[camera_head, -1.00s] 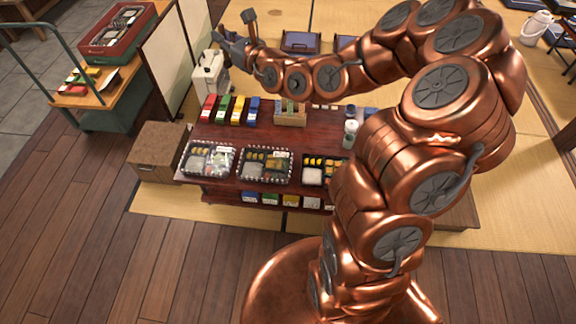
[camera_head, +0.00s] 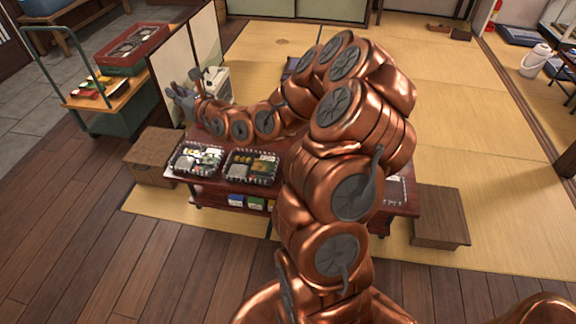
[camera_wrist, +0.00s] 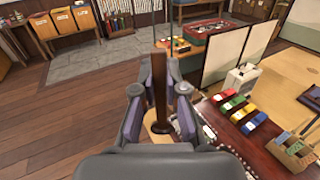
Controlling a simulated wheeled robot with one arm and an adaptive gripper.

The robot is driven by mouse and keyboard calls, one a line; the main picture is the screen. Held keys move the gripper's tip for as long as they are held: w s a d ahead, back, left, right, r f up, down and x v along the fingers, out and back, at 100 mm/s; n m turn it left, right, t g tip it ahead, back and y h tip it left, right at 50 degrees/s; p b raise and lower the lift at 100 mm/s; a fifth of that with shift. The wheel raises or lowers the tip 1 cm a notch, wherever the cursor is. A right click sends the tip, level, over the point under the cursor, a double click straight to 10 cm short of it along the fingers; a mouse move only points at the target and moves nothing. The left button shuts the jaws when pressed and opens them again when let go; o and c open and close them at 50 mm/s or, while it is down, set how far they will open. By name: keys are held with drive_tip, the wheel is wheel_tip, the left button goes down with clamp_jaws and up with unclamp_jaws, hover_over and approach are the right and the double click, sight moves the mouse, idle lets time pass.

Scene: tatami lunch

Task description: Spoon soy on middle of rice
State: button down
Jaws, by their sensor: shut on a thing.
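My gripper (camera_wrist: 160,110) is shut on a brown wooden spoon (camera_wrist: 160,80), held between the two fingers with its long part standing upright in the wrist view. Whether the spoon holds any soy cannot be told. In the head view my gripper (camera_head: 186,98) is above the far left part of the low table, behind the lunch boxes and apart from them. The left lunch box (camera_head: 180,171) and the middle lunch box (camera_head: 229,178) each hold a pale patch that looks like rice, with other food beside it. No soy can be made out.
A white pot (camera_head: 219,86) stands at the table's back left, near a folding screen (camera_head: 172,68). Coloured packets (camera_wrist: 235,103) and a small wooden box (camera_wrist: 292,150) are on the table (camera_wrist: 270,165). A cart (camera_head: 105,103) stands left. My arm hides the table's right part.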

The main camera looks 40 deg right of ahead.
drive_tip(key=s+d+f+m+h+b, duration=0.2)
drive_tip(key=d+f+b, duration=0.8)
drive_tip(key=f, duration=0.6)
drive_tip(key=s+d+f+m+h+b, duration=0.2)
drive_tip(key=s+d+f+h+b, duration=0.1)
drive_tip(key=d+f+b, duration=0.8)
drive_tip(key=s+d+f+m+g+h+b, duration=0.1)
drive_tip(key=d+f+b, duration=0.9)
drive_tip(key=f, duration=1.1)
drive_tip(key=s+d+m+h, duration=0.1)
drive_tip(key=s+d+h, duration=0.1)
drive_tip(key=h, duration=0.1)
drive_tip(key=shift+s+d+f+b, duration=0.15)
drive_tip(key=shift+d+f+b, duration=0.1)
drive_tip(key=shift+d+b, duration=0.1)
drive_tip(key=shift+f+p, duration=0.45)
drive_tip(key=shift+f, duration=0.3)
drive_tip(key=shift+s, duration=0.15)
drive_tip(key=shift+s+d+p, duration=0.6)
drive_tip(key=shift+s, duration=0.2)
drive_tip(key=shift+s+d, duration=0.1)
drive_tip(key=shift+s+d+p, duration=0.6)
drive_tip(key=shift+s, duration=0.15)
